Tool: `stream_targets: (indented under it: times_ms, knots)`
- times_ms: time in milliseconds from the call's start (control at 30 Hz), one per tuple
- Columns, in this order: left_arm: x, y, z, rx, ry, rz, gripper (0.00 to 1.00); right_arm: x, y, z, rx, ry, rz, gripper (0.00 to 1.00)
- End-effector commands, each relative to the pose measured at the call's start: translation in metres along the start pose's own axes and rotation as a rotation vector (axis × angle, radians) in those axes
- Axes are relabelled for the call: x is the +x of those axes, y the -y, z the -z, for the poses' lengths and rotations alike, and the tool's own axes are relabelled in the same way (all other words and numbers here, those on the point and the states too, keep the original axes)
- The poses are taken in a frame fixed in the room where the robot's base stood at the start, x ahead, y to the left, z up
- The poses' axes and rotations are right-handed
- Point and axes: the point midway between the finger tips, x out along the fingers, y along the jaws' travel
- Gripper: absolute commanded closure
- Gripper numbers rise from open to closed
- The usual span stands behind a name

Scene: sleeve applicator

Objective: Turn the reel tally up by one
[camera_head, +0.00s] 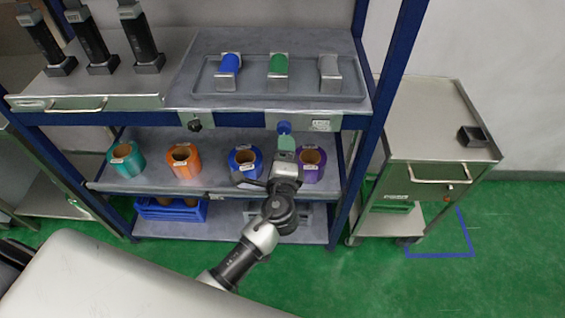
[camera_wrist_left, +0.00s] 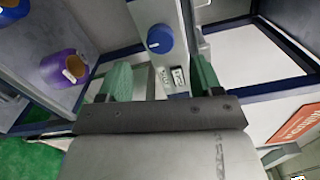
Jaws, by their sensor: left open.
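A blue round knob (camera_head: 284,127) sits on a grey plate on the front edge of the upper shelf. It also shows in the left wrist view (camera_wrist_left: 159,39), with a pale pointer mark on its face. Small white label plates (camera_wrist_left: 179,77) with dark marks are beside it; one shows in the head view (camera_head: 320,125), too small to read. My left gripper (camera_head: 284,142) is just below the knob in the head view. Its green fingers (camera_wrist_left: 160,72) are apart and empty in the wrist view, with the knob beyond them. My right gripper is not in view.
A black knob (camera_head: 194,125) is further left on the same edge. A grey tray (camera_head: 250,87) with three rolls is above. Coloured reels, including a purple one (camera_head: 311,165), stand on the middle shelf. A blue rack post (camera_head: 384,90) and a metal cart (camera_head: 440,130) are at right.

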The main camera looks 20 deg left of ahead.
Motion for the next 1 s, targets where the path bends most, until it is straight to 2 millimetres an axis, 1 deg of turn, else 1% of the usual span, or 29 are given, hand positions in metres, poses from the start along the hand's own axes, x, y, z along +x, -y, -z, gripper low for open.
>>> stream_targets:
  times_ms: [33, 100, 233, 367, 833, 867, 933, 967, 1000]
  knots:
    - [-0.01, -0.002, 0.0, -0.001, 0.0, -0.001, 0.35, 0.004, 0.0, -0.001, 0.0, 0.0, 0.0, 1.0]
    - [-0.02, -0.002, 0.0, -0.001, -0.001, -0.001, 0.35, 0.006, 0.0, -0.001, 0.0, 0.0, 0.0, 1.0]
    - [-0.031, -0.001, 0.0, -0.001, 0.0, 0.0, 0.35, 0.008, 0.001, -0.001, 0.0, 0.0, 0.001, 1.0]
    - [-0.035, 0.0, 0.0, 0.0, 0.0, -0.001, 0.35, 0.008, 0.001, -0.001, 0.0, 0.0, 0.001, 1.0]
    - [-0.034, -0.002, 0.0, -0.001, -0.002, -0.004, 0.35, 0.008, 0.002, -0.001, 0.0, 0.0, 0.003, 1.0]
    - [-0.034, -0.005, 0.001, -0.003, -0.005, -0.012, 0.35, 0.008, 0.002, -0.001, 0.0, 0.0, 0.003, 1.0]
    - [-0.034, -0.021, 0.004, -0.013, -0.022, -0.049, 0.35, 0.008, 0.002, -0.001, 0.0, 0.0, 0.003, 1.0]
    - [-0.035, -0.032, 0.006, -0.021, -0.033, -0.076, 0.35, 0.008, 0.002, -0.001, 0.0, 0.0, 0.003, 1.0]
    - [-0.036, -0.051, 0.009, -0.035, -0.05, -0.122, 0.35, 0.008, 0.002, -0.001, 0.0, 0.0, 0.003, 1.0]
